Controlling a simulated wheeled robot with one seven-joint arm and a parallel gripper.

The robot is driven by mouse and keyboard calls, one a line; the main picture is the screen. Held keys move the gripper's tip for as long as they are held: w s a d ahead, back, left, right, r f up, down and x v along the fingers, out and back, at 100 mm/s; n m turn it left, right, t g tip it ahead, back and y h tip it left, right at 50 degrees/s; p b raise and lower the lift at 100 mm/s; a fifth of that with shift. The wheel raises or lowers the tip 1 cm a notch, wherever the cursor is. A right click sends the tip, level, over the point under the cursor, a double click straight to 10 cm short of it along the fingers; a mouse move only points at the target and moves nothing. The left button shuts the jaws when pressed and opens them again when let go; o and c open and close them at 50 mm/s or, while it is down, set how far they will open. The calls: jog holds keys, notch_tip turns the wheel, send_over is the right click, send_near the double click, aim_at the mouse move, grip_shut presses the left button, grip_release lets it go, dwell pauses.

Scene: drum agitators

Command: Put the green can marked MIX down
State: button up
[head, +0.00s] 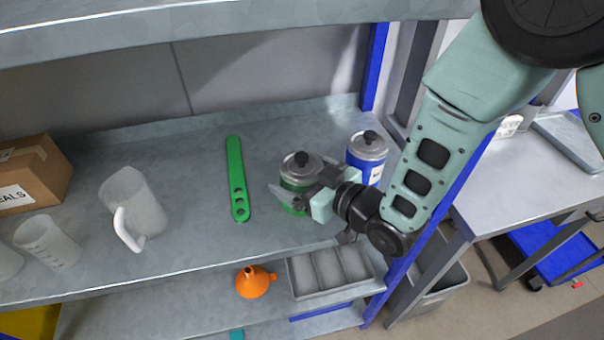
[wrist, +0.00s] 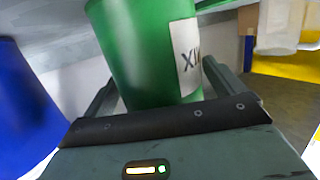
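The green can marked MIX (head: 288,184) has a grey lid with a black knob and is in the right part of the shelf top in the head view. My gripper (head: 300,196) reaches it from the right, with a finger on each side of its body. In the wrist view the can (wrist: 145,50) fills the middle, its label upside down, and both fingers of my gripper (wrist: 160,75) meet its sides. The can looks roughly upright. Its base is partly hidden, and I cannot tell whether it touches the shelf.
A blue can (head: 367,155) stands close behind and right of the green one. A green flat tool (head: 236,180) lies to the left, with clear shelf between. A jug (head: 140,205) and a box (head: 35,175) are further left.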

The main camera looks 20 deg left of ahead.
jog(key=shift+r, duration=0.15)
jog(key=s+d+r+m+g+h+b, duration=0.1)
jog(key=s+d+r+h, duration=0.15)
jog(key=d, duration=0.55)
jog(key=s+d+r+m+g+h+b, duration=0.1)
jog(key=s+d+h, duration=0.1)
jog(key=d+h, duration=0.35)
jog(key=s+d+r+m+g+h, duration=0.1)
jog(key=s+d+r+g+h, duration=0.1)
jog(key=s+d, duration=0.4)
jog(key=s+d+r+m+g+h, duration=0.1)
jog(key=s+d+r+g+h, duration=0.2)
jog(key=s+d, duration=0.4)
jog(key=shift+s+d+r+m, duration=0.15)
jog(key=shift+d+r+m, duration=0.25)
jog(key=shift+d+r, duration=0.1)
dwell(0.5)
